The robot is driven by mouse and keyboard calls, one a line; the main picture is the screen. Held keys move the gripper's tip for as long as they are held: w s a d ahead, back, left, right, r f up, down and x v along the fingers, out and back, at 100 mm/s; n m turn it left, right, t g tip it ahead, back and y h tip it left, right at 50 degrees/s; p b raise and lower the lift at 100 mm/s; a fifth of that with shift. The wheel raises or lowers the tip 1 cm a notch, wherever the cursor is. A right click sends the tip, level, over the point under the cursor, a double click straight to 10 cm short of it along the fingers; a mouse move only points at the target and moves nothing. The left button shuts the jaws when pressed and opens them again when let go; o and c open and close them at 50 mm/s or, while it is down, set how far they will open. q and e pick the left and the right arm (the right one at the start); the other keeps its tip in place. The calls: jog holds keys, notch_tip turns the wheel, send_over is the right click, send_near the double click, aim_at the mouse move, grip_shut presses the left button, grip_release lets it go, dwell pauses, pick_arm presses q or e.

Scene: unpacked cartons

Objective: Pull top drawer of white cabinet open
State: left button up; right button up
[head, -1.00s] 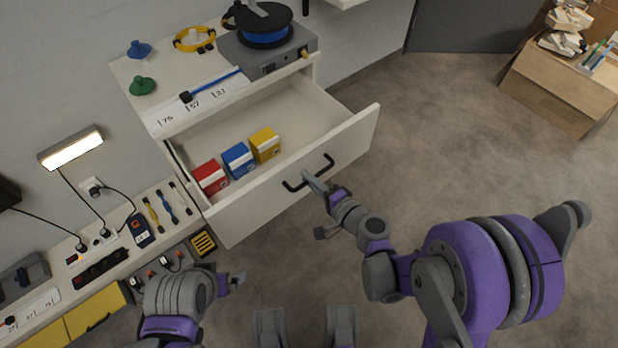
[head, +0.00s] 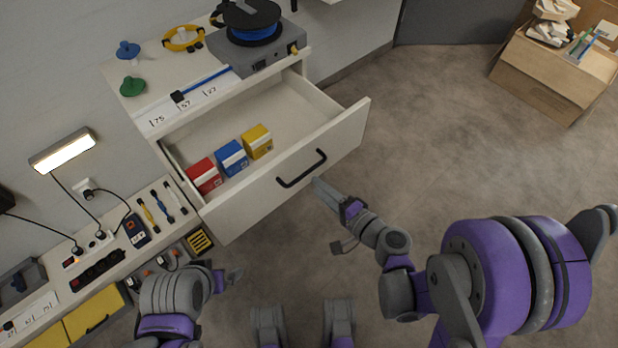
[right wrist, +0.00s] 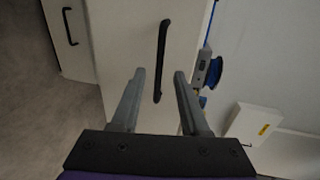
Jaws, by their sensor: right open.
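The white cabinet (head: 165,105) stands against the wall. Its top drawer (head: 340,145) is pulled well out, with a red box (head: 204,176), a blue box (head: 232,158) and a yellow box (head: 257,142) inside. The black handle (head: 302,168) is on the drawer front and also shows in the right wrist view (right wrist: 162,60). My right gripper (head: 319,187) is open and empty, just in front of the handle and apart from it. In the right wrist view the handle appears between its fingers, beyond the tips. My left gripper (head: 233,275) is low, clear of the drawer; its jaw state is unclear.
A grey device with a blue spool (head: 258,38) and several small items sit on the cabinet top. A low bench (head: 150,265) with tools and sockets is at left. A cardboard carton (head: 545,80) stands at the back right. The floor right of the drawer is clear.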

pick_arm(q)
jog(key=shift+r, duration=0.2)
pick_arm(e)
jog(key=shift+v, duration=1.75)
jog(key=s+d+n+g+h, duration=0.4)
jog(key=s+n, duration=0.1)
jog(key=s, duration=0.3)
jog(key=s+d+n+g+h, duration=0.4)
jog(key=s+n+h, duration=0.1)
jog(key=s+n, duration=0.15)
pick_arm(q)
notch_tip(320, 180, up, 25)
jog(key=w+t+p, duration=0.1)
jog(key=p, duration=2.1)
jog(key=shift+r, duration=0.2)
pick_arm(e)
notch_tip(320, 180, up, 26)
jog(key=shift+d+f+m+t, duration=0.2)
jog(key=shift+d+m+t, duration=0.15)
jog(key=shift+t, duration=0.05)
